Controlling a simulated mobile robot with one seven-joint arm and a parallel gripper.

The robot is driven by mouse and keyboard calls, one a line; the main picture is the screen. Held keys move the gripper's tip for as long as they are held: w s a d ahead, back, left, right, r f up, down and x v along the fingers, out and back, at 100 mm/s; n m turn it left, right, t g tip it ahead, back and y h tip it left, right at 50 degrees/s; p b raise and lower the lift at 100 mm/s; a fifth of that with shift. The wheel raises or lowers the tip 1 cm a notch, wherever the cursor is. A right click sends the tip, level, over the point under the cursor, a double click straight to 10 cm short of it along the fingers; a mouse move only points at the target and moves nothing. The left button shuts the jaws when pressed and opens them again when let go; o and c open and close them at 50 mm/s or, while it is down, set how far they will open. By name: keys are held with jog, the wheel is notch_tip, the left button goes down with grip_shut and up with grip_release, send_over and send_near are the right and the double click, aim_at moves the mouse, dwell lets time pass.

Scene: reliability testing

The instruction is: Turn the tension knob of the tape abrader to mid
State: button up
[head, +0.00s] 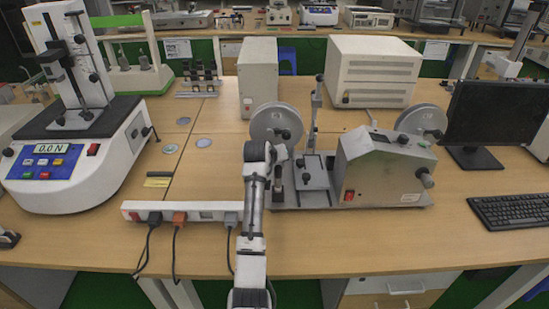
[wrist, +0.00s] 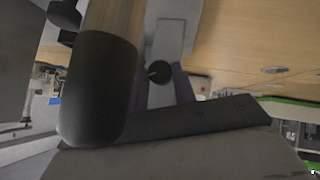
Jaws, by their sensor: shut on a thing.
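The tape abrader (head: 385,170) stands right of centre in the head view, with a grey housing, two reels and a flat base. My gripper (head: 278,160) is at its left end, in front of the left reel (head: 276,118). It is shut on a dark, round-ended cylindrical part (wrist: 97,90), which looms large in the wrist view. I cannot tell for sure that this is the tension knob, and no setting marks are readable. Another dark knob (head: 425,180) sticks out of the housing's right side.
A red switch (head: 349,196) is on the housing front. A power strip (head: 207,206) with cables lies left of my arm. A force tester (head: 75,150) stands at the left, and a monitor (head: 495,115) and keyboard (head: 510,208) at the right. Wooden table between tester and abrader is mostly clear.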

dwell(0.3)
jog(key=o, duration=1)
jog(key=b+v, duration=0.3)
jog(key=v, duration=1.1)
jog(key=shift+w, duration=0.1)
